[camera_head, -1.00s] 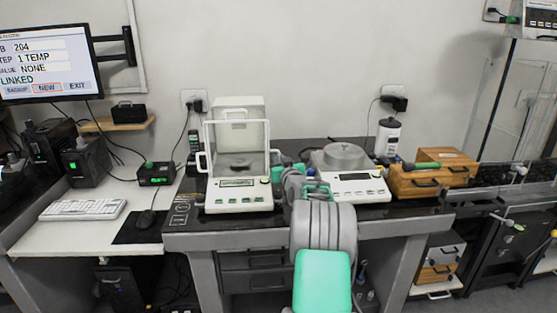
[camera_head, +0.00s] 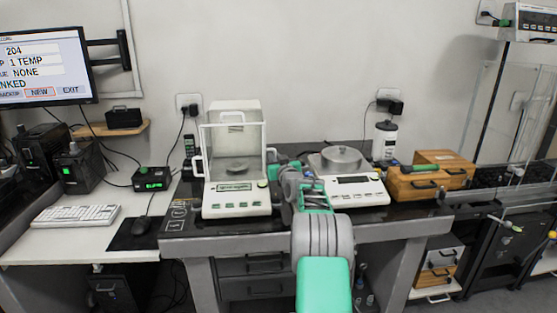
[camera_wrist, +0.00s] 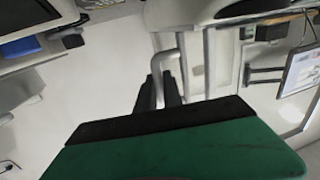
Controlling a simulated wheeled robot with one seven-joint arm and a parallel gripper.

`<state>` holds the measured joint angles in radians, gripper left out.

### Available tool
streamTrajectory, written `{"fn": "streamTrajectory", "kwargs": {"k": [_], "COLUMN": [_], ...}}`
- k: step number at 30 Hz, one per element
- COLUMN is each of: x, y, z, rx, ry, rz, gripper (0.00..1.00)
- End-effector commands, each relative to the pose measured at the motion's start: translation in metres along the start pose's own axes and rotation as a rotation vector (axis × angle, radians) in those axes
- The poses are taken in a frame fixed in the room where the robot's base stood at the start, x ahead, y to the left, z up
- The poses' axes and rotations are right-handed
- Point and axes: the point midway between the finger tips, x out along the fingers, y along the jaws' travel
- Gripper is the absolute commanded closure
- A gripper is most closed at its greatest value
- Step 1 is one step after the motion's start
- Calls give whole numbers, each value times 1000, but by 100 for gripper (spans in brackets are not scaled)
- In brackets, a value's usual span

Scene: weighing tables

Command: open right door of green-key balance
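The green-key balance (camera_head: 238,205) stands on the dark weighing table, a white base with green keys under a clear glass draft shield. Its right door is seen nearly edge-on in the head view, so how far it stands open is hard to tell. My gripper (camera_head: 273,172) is at the right side of the shield, its fingers partly hidden there. In the wrist view, the two dark fingers of my gripper (camera_wrist: 160,92) are close together with one bar of the pale looped door handle (camera_wrist: 183,70) between them. The fingers look shut on it.
A second balance (camera_head: 358,190) with a round metal chamber stands right of my arm, very near it. Wooden boxes (camera_head: 430,183) are farther right. A keyboard (camera_head: 75,215) and mouse (camera_head: 141,226) are on the left desk. The wall is behind the balances.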

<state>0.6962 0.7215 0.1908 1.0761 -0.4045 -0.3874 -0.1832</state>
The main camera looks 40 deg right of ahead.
Motion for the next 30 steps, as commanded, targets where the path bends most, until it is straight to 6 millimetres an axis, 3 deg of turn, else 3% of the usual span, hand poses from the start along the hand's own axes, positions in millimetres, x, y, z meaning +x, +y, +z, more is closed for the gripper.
{"fn": "streamTrajectory", "kwargs": {"k": [3,12,24,30], "x": [0,-5,-70,-79], "y": [0,1,2,1], "z": [0,-1,0,0], "rx": [0,0,-1,0], "ry": [0,0,0,0], "rz": [1,0,3,1], "gripper": [80,80,80,80]}}
